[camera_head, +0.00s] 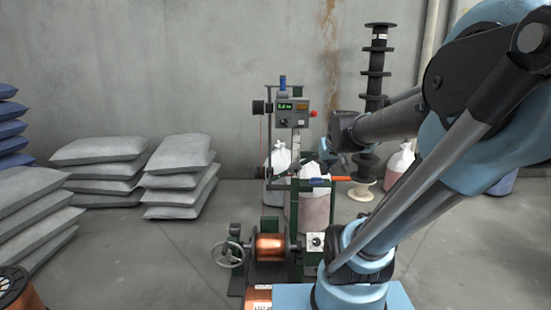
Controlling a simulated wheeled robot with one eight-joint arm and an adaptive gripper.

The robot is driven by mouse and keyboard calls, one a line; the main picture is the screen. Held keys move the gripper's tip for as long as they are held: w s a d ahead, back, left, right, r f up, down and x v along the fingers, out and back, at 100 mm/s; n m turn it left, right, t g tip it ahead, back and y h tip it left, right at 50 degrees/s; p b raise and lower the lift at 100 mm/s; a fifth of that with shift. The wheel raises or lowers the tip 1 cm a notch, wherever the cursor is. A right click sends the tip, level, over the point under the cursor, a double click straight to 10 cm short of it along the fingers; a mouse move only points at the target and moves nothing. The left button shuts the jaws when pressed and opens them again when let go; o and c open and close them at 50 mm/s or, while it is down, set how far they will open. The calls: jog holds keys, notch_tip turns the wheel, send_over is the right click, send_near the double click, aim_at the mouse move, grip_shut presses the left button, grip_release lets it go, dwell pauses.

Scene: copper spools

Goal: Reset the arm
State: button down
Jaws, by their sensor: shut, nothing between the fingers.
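My arm rises at the right of the camera_head view, bends at the elbow near the right edge, and its forearm reaches left to the middle. My gripper (323,158) is a small dark shape at the end of the wrist, shut and empty. It appears in front of the winding machine, near its upright frame; the gap in depth cannot be told. The winding machine (290,122) has a control box with a green display. A copper spool (270,247) sits low on it, beside a handwheel (228,254).
Grey sacks (180,176) lie stacked at the left, with blue sacks (12,128) at the left edge. A tall column of black spools (376,72) stands behind my forearm. Another copper spool (18,290) is at the lower left. The floor at centre left is clear.

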jog(key=s+f+g, duration=0.2)
jog(key=s+f, duration=0.3)
jog(key=s, duration=0.5)
jog(key=s+d+f+m+g, duration=0.1)
jog(key=s+f+g, duration=0.2)
jog(key=s+f, duration=0.3)
jog(key=s, duration=0.4)
jog(key=shift+d+f+h, duration=0.15)
jog(key=shift+f+h, duration=0.05)
jog(key=shift+h, duration=0.2)
jog(key=shift+w+f, duration=0.2)
jog(key=shift+w, duration=0.25)
